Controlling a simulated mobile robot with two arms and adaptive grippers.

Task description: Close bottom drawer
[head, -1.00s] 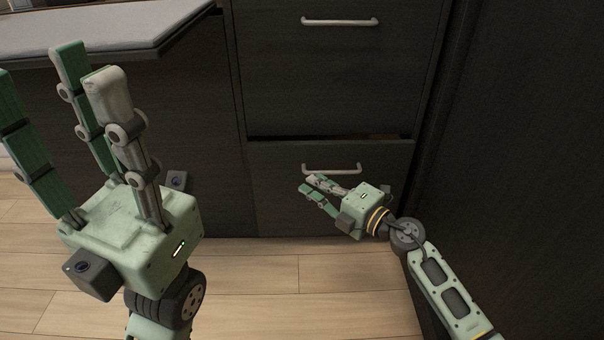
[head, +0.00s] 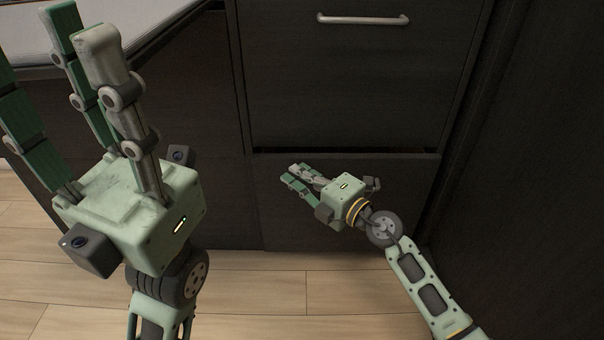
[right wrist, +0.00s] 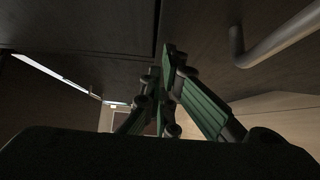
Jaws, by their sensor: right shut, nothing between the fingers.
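The bottom drawer (head: 400,185) is a dark wood front low in the cabinet. A grey bar handle (right wrist: 275,42) shows in the right wrist view, right of the fingers. My left gripper (head: 75,50) is raised at the left, fingers spread and empty.
The upper drawer (head: 350,80) with a silver handle (head: 363,19) looks shut. A pale countertop (head: 140,25) is at the upper left, behind my left gripper. A dark side panel (head: 530,180) stands at the right. The light wood floor (head: 300,290) in front is clear.

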